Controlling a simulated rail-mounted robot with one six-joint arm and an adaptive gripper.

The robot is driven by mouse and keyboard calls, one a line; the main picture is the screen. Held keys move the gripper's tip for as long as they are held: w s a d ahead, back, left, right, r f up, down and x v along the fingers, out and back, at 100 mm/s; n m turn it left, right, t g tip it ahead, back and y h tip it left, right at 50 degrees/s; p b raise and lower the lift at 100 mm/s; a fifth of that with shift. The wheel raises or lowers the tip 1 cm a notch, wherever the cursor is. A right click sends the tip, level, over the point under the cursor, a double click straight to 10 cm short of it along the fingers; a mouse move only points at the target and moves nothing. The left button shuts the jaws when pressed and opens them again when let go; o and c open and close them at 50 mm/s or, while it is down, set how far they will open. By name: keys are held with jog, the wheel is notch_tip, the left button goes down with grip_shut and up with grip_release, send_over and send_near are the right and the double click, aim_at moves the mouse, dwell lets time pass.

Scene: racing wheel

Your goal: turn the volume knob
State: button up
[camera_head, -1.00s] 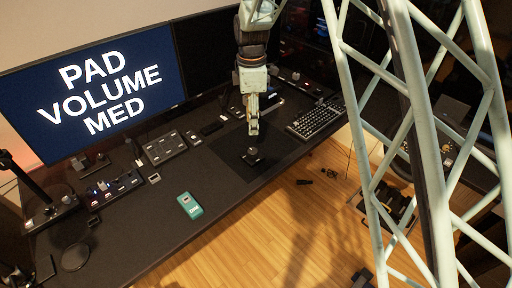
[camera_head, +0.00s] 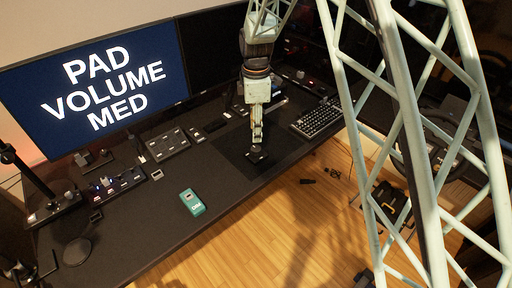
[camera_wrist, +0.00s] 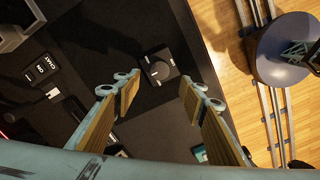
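The volume knob (camera_wrist: 159,69) is a small dark round dial with a light mark, on a small black base on the dark mat. In the head view the knob unit (camera_head: 256,155) sits near the desk's front edge, directly under my gripper (camera_head: 256,136). In the wrist view my gripper (camera_wrist: 158,92) is open, with the knob between and just beyond the tips of its two wood-coloured fingers. Nothing is held. The large screen (camera_head: 95,90) reads "PAD VOLUME MED".
A green device (camera_head: 192,202) lies on the desk to the left. A grey button box (camera_head: 168,144) stands near the screen, and a keyboard (camera_head: 318,116) lies to the right. The desk's front edge borders the wooden floor (camera_head: 250,232). The desk around the knob is mostly clear.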

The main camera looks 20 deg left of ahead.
aim_at(256, 148)
notch_tip(256, 148, down, 9)
jog(key=shift+r+b, duration=0.1)
jog(key=shift+b, duration=0.7)
jog(key=c, duration=0.8)
jog(key=shift+c, duration=0.2)
